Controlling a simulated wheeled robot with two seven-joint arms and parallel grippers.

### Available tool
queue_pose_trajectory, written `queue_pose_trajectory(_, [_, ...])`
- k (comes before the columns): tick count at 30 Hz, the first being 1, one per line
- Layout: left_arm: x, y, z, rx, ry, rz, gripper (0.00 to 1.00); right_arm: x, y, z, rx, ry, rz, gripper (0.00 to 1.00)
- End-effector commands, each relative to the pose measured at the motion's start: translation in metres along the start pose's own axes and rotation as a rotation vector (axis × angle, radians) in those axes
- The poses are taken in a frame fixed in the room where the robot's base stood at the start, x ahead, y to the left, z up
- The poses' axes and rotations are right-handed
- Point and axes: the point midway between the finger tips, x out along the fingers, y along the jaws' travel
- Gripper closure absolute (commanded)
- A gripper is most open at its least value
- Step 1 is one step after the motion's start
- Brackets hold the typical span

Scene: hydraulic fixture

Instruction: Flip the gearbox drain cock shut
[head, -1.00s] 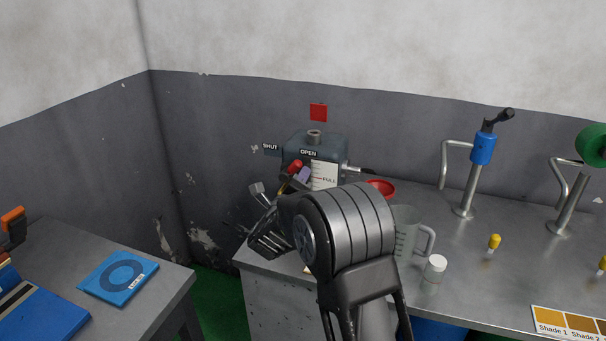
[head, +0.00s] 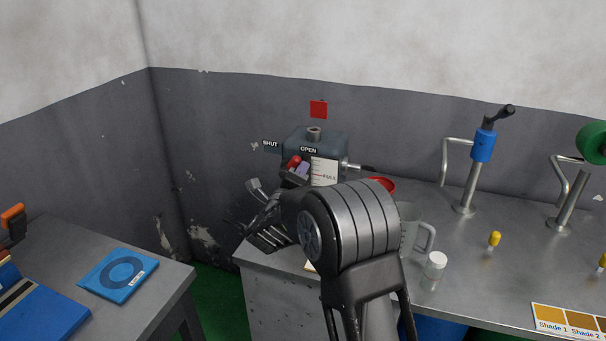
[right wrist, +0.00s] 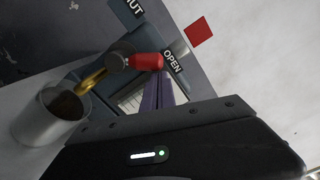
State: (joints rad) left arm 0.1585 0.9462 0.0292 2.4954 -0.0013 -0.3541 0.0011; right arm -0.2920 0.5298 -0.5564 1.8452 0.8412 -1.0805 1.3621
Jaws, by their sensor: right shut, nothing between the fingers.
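The gearbox (head: 328,143) is a grey-blue box on the bench by the wall, with a SHUT label (head: 271,146) at left and an OPEN label (head: 308,150) at right. Its drain cock has a red lever grip (right wrist: 147,62), which points towards the OPEN label in the right wrist view; the red also shows in the head view (head: 294,160). A brass spout (right wrist: 92,79) hangs over a grey cup (right wrist: 45,122). My right gripper (right wrist: 157,92) is shut and empty, its purple fingertips just beside the red grip. I cannot tell if they touch. My left gripper is out of view.
A white level card marked FULL (head: 323,172) is on the gearbox front. A red dish (head: 382,184), a clear jug (head: 411,232) and a white-capped bottle (head: 434,267) stand right of my forearm. A blue-handled post (head: 482,147) stands farther right.

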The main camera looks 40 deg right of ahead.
Motion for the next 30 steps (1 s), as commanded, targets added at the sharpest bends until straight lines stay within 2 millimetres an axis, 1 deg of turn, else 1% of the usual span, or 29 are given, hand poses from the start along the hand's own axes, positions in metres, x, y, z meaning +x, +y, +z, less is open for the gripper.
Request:
queue_pose_trajectory(8, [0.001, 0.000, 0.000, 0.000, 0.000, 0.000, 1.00, 0.001, -0.006, 0.010, -0.144, 0.000, 0.006, 1.00])
queue_pose_trajectory(14, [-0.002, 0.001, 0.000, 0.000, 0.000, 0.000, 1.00, 0.001, -0.011, 0.022, -0.326, -0.001, 0.017, 1.00])
queue_pose_trajectory(24, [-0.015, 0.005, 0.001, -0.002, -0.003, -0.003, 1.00, 0.002, -0.015, 0.046, -0.650, -0.002, 0.034, 1.00])
queue_pose_trajectory(30, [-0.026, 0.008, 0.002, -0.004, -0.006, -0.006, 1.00, 0.003, -0.013, 0.059, -0.841, -0.002, 0.045, 1.00])
